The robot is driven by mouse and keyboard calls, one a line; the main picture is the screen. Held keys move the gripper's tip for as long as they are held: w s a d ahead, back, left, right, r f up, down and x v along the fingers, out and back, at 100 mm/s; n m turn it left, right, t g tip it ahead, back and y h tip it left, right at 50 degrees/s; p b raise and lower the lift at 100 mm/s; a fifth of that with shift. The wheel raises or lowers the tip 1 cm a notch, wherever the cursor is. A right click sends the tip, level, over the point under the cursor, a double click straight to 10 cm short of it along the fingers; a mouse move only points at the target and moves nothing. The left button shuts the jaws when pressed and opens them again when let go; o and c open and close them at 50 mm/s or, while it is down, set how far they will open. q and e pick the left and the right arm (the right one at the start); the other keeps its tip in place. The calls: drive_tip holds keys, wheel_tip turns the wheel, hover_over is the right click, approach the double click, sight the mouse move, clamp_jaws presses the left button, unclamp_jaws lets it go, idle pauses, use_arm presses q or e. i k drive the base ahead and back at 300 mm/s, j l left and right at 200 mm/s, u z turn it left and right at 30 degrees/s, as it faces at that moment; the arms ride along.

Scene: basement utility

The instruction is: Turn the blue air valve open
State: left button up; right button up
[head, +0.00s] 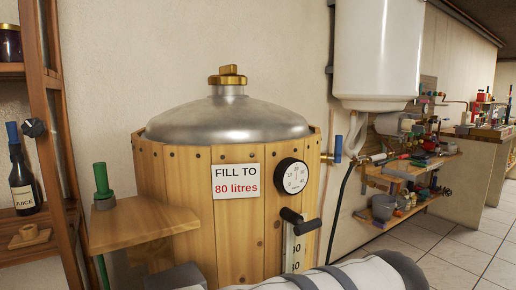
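A blue lever handle (338,148) stands upright on a brass fitting (326,158) at the right side of a wooden, barrel-like vat (200,235). It is the blue valve handle that I see on the vat. The vat has a domed metal lid (225,118) and a sign reading "FILL TO 80 litres" (237,181). Neither of my grippers shows in the head view. A white arm link of mine with dark bands lies across the bottom, below the vat's front. It hides the lower part of the vat.
A round dial (292,176) and a black-handled lever (298,217) are on the vat's front. A green handle (101,180) stands on a wooden ledge (145,217). A juice bottle (21,182) is on the left shelf. A white tank (378,50) hangs right of the vat, near cluttered shelves.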

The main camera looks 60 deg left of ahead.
sight(339, 139)
drive_tip(key=u, duration=1.55)
drive_tip(key=i+l+u, duration=0.25)
drive_tip(key=l, duration=0.15)
drive_tip(key=i+l+u, duration=0.25)
drive_tip(key=l, duration=0.2)
drive_tip(key=i+l+u, duration=0.25)
drive_tip(key=l, duration=0.25)
drive_tip(key=l+u, duration=0.25)
drive_tip(key=l, duration=0.25)
drive_tip(key=i+l+u, duration=0.25)
drive_tip(key=l, duration=0.3)
drive_tip(key=l+u, duration=0.3)
drive_tip(key=l, duration=0.25)
drive_tip(key=k, duration=0.05)
